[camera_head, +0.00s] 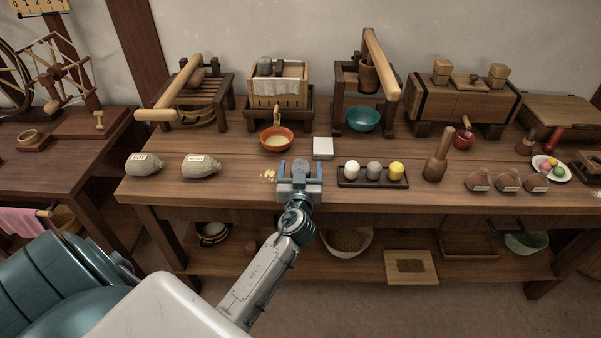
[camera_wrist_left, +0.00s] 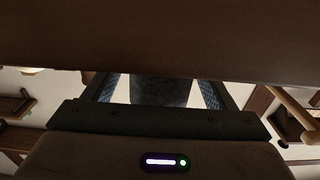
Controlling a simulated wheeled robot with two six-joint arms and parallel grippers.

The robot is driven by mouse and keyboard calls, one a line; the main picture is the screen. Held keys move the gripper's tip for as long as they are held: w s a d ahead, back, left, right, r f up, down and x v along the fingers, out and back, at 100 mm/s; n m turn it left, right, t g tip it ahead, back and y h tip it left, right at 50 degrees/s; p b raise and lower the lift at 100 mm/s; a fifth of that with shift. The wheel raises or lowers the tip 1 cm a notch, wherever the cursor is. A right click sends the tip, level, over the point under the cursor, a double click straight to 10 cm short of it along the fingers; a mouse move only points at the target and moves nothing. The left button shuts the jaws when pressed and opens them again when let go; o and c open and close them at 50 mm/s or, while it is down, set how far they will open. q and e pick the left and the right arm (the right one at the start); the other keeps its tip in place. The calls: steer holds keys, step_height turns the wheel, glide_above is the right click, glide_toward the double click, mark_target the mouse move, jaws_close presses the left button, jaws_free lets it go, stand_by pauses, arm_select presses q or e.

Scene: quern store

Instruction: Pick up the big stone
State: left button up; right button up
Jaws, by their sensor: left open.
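A grey rounded stone (camera_head: 265,66) rests at the top of a wooden box lined with white cloth (camera_head: 277,88) at the back of the bench. It is the likeliest big stone. A smaller dark piece stands beside it. My left gripper (camera_head: 300,167) is at the bench's front part, well short of the stone, with its two fingers apart and pointing toward the back. In the left wrist view the fingers (camera_wrist_left: 160,88) flank a dark grey shape that I cannot identify. My right gripper is not in view.
An orange bowl (camera_head: 276,142) and a white block (camera_head: 323,148) lie between my gripper and the box. A wooden press with a long beam (camera_head: 382,62) stands right of the box.

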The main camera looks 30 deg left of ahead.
arm_select(q)
steer(key=c, duration=1.3)
steer(key=shift+c, duration=1.1)
steer(key=shift+r, duration=0.1)
